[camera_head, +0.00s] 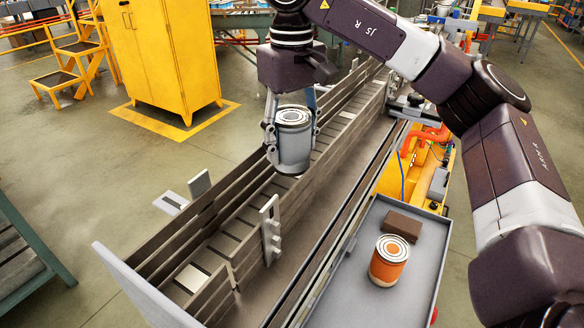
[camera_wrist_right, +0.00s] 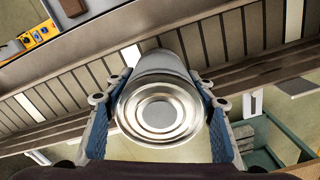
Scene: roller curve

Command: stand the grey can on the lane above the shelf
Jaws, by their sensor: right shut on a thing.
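The grey can (camera_head: 291,150) is upright in my right gripper (camera_head: 291,135), whose fingers are shut on its two sides. It is held over the conveyor, and its lower end covers part of the lane behind it. In the right wrist view the can's lid (camera_wrist_right: 160,115) faces the camera between the blue-padded fingers of the gripper (camera_wrist_right: 160,118). The lane (camera_head: 228,222) is a long run of slats between rails, seen left of and below the can. My left gripper is not in view.
An orange can (camera_head: 389,261) and a brown block (camera_head: 402,226) stand on the grey shelf at the lower right. A light upright bracket (camera_head: 270,230) rises from the rail near the can. A yellow cabinet (camera_head: 160,55) stands behind on the left.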

